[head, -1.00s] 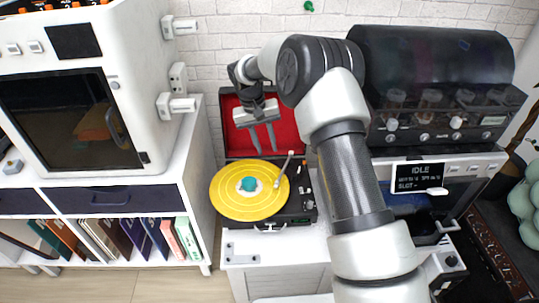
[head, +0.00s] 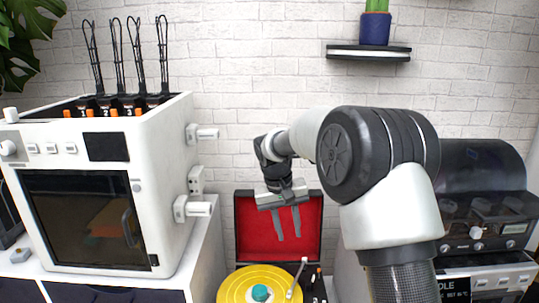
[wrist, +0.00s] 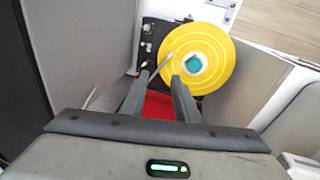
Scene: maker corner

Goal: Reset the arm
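My gripper (head: 288,224) hangs with its fingers pointing down in front of the open red-lined lid of a record player (head: 246,229). Its two dark fingers stand apart with nothing between them, so it is open and empty. In the wrist view my gripper (wrist: 158,85) also shows its fingers apart, over the red lid lining. Beyond the fingertips lies a yellow record (wrist: 211,45) with a teal centre piece (wrist: 194,63). In the head view the yellow record (head: 235,287) is cut by the bottom edge.
A dark-domed machine (head: 485,172) stands at right, partly behind my arm. A small shelf (head: 345,51) with a blue pot (head: 375,28) hangs above. The brick wall between is clear.

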